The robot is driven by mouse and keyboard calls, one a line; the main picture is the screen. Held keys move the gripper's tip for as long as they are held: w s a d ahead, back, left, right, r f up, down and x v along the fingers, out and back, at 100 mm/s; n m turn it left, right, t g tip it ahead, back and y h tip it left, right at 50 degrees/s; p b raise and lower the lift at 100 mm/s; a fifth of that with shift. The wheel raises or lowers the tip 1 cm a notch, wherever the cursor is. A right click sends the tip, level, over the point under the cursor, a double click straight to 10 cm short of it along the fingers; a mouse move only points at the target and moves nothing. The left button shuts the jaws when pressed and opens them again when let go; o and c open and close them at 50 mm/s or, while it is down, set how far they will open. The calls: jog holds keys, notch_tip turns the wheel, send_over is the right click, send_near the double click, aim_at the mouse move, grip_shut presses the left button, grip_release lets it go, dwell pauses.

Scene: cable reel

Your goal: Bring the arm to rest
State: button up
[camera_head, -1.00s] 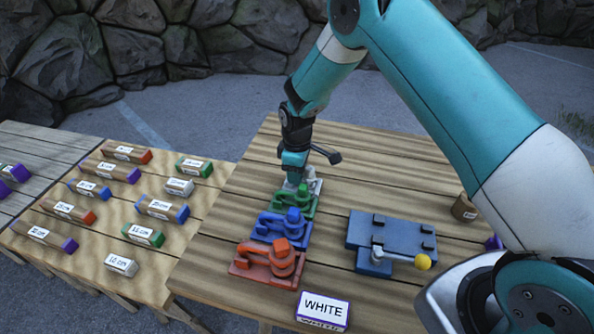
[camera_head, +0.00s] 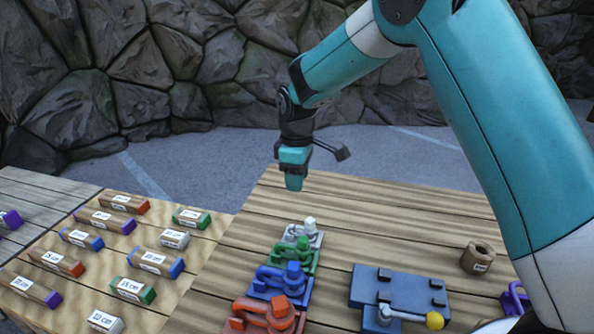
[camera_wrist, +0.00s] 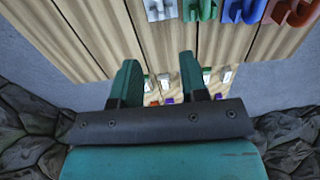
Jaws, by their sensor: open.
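My gripper (camera_head: 293,184) is raised in the air above the far edge of the wooden table (camera_head: 375,205), with my teal arm reaching in from the right. In the wrist view my gripper (camera_wrist: 160,75) shows two teal fingers spread apart with nothing between them. Below and nearer stands a row of clamp-like fixtures: white (camera_head: 304,232), green (camera_head: 297,257), blue (camera_head: 281,280) and red (camera_head: 264,316). My gripper is apart from all of them. The white one also shows at the top of the wrist view (camera_wrist: 160,9).
A blue plate fixture (camera_head: 405,289) with a yellow-knobbed lever (camera_head: 434,320) sits right of the row. A brown spool (camera_head: 477,258) and a purple piece (camera_head: 514,299) stand near my arm. Several labelled blocks lie on the left table (camera_head: 205,250). A stone wall (camera_head: 150,70) rises behind.

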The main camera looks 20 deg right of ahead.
jog(key=s+a+r+m+y, duration=0.1)
jog(key=s+a+r, duration=0.1)
jog(key=s+r, duration=0.45)
jog(key=s+a+r+m+y, duration=0.1)
jog(key=s+r, duration=0.3)
jog(key=s, duration=0.5)
jog(key=s+a+r+m+y, duration=0.1)
jog(key=s+m+y, duration=0.1)
jog(key=s, duration=1.4)
jog(key=shift+s+a, duration=0.3)
jog(key=shift+r, duration=0.15)
